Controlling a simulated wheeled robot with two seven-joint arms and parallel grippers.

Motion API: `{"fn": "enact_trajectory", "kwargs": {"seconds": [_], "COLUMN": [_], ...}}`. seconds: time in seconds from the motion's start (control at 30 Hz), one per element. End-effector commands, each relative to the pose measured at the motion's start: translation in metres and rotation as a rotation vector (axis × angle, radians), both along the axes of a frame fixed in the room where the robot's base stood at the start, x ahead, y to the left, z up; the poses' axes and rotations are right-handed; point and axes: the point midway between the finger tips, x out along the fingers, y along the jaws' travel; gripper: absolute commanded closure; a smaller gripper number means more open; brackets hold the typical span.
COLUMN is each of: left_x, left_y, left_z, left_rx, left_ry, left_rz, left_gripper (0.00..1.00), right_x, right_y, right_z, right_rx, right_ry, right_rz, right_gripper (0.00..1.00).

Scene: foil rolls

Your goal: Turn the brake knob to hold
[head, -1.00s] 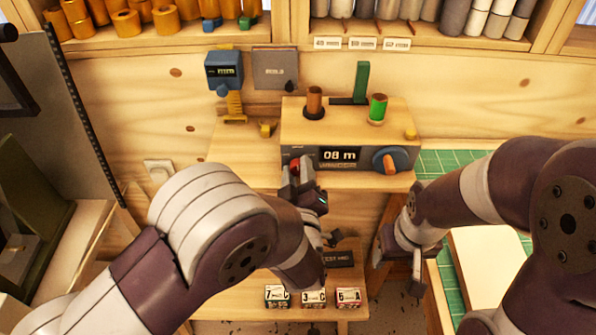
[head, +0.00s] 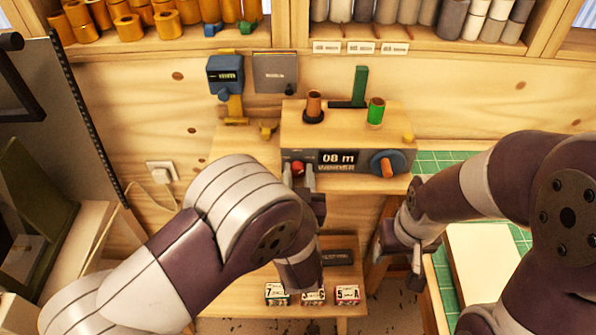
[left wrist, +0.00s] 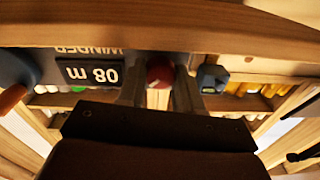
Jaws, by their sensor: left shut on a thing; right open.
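The winder (head: 343,133) is a wooden box with a dark front panel and a display (head: 338,158) reading "08 m". A red knob (head: 298,168) is at the left of its panel; it also shows in the left wrist view (left wrist: 160,72). A blue dial with an orange handle (head: 388,163) is at the panel's right. My left gripper (head: 299,177) is shut on the red knob, one finger on either side. Any brake or hold marking is too small to read. My right gripper (head: 404,250) is open and empty, below and right of the winder.
Copper (head: 314,104) and green (head: 376,111) rolls stand on the winder. A blue device (head: 225,74) hangs on the wall at left. Several small labelled boxes (head: 312,296) sit on the low shelf. A green mat (head: 440,163) lies at right.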

Motion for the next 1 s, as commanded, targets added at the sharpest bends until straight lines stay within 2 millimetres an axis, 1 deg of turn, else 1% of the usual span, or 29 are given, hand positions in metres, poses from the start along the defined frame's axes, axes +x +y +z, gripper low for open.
{"fn": "enact_trajectory", "kwargs": {"seconds": [0.03,0.2,0.43,0.63,1.0], "left_x": [0.0,0.0,-0.0001,-0.0001,-0.0001], "left_y": [0.0003,0.0004,0.0003,0.0003,0.0002], "left_z": [0.0011,0.0007,-0.0002,-0.0007,-0.0008], "left_rx": [0.033,0.14,0.229,0.262,0.268], "left_ry": [0.002,0.001,0.002,0.002,0.001], "left_rz": [0.001,0.002,0.001,0.001,0.001], "left_gripper": [0.96,0.96,0.96,0.96,0.96], "right_x": [0.0,-0.0001,0.0,0.0,0.0001], "right_y": [0.0,0.0,0.0,0.0,0.0], "right_z": [0.0032,0.0072,0.0105,0.0114,0.0114], "right_rx": [0.0,0.0,0.0,0.0,0.0], "right_ry": [0.0,0.0,0.0,0.0,0.0], "right_rz": [0.0,0.0,0.0,0.0,0.0], "right_gripper": [0.4,0.4,0.4,0.4,0.4]}}
